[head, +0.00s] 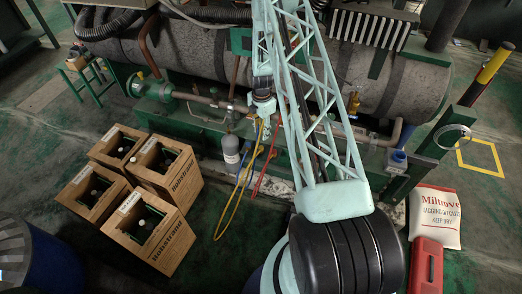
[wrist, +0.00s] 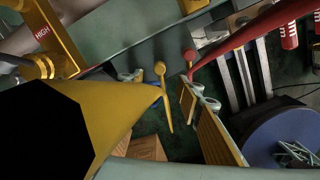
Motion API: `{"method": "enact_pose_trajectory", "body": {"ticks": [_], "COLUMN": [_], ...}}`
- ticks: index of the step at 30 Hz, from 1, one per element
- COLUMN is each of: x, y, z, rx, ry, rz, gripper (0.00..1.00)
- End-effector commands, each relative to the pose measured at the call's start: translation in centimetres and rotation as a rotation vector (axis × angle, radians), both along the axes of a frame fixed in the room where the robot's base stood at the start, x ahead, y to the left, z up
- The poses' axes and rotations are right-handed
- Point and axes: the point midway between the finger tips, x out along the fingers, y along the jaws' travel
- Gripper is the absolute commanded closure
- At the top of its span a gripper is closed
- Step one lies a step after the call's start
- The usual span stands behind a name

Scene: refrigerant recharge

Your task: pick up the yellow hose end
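The yellow hose (head: 237,197) hangs in a long curve in front of the machine in the head view. Its upper part runs up near my gripper (head: 264,108), which is small there and partly dark. In the wrist view a large yellow tapering shape (wrist: 110,85), apparently the hose very close to the camera, narrows toward a slim yellow piece with a round knob (wrist: 161,70). My gripper (wrist: 160,88) appears open, its pale fingertips apart on either side of that piece. Dark floor shows between the piece and the right fingertip. The left finger is partly hidden by yellow.
A red hose (head: 264,172) and a blue hose (head: 243,165) hang close by. A red hose (wrist: 235,45) also crosses the wrist view. A grey cylinder (head: 231,152) stands beside them. Wooden crates (head: 166,240) with bottles stand at left. The tank machine (head: 200,50) blocks the back.

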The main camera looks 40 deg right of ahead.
Motion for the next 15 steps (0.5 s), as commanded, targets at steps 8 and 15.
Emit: {"method": "enact_pose_trajectory", "body": {"ticks": [8, 15], "x": [0.0, 0.0], "y": [0.0, 0.1], "z": [-1.2, -3.8], "rx": [0.0, 0.001], "ry": [0.001, 0.002], "rz": [0.0, 0.0], "gripper": [0.67, 0.67]}}
